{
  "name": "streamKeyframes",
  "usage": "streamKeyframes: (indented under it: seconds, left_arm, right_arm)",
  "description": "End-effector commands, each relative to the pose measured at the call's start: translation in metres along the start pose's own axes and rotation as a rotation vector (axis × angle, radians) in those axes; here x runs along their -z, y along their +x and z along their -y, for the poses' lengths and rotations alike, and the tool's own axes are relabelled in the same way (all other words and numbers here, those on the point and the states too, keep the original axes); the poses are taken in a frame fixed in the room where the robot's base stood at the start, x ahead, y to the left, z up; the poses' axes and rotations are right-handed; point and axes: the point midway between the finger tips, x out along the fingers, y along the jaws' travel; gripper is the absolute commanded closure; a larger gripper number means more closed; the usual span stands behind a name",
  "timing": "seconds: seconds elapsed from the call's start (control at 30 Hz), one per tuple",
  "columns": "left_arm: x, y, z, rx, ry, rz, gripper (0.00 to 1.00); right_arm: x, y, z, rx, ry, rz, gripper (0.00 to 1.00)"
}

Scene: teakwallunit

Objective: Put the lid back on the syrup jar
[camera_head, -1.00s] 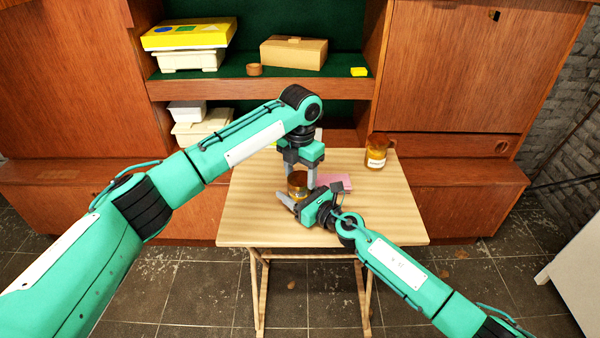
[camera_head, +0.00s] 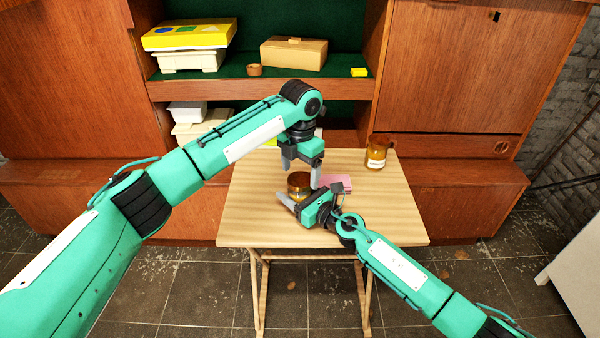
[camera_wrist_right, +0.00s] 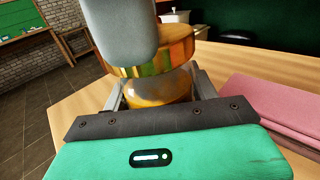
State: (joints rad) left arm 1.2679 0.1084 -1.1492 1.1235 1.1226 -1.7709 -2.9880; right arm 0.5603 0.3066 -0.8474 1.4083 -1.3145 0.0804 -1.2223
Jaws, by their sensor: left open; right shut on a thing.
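The syrup jar (camera_head: 299,193), squat and amber, stands on the small wooden table. My right gripper (camera_head: 297,203) is shut around its body from the front right. The brown-gold lid (camera_head: 299,179) sits on top of the jar. In the right wrist view the wide lid (camera_wrist_right: 178,46) covers the mouth of the jar (camera_wrist_right: 160,90); I cannot tell whether it is fully seated. My left gripper (camera_head: 301,175) is open, pointing down just above and around the lid. One of its grey fingers hides part of the lid in the wrist view.
A second amber jar (camera_head: 376,157) with a white label stands at the table's back right. A pink cloth (camera_head: 338,183) lies right of the syrup jar. The table's (camera_head: 255,215) front left is clear. The wall unit (camera_head: 260,88) stands close behind.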

Motion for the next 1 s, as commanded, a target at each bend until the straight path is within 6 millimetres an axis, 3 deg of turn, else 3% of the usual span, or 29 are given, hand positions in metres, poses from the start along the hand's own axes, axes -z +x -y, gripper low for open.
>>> streamKeyframes:
  seconds: [0.2,0.63,0.77,1.0]
  left_arm:
    - [0.0,-0.029,0.0,-0.001,-0.001,0.002,0.22]
    - [0.0,-0.032,0.0,0.0,-0.026,0.0,0.24]
    - [0.0,-0.033,0.0,0.001,-0.132,0.0,0.24]
    - [0.0,-0.036,0.0,0.001,-0.498,0.0,0.24]
  right_arm:
    - [0.001,0.0,0.0,0.0,0.0,-0.002,1.0]
    - [0.001,0.0,0.0,-0.001,0.0,-0.001,1.0]
    - [0.001,0.0,0.0,-0.001,0.0,-0.001,1.0]
    - [0.001,0.0,0.0,-0.001,0.001,-0.001,1.0]
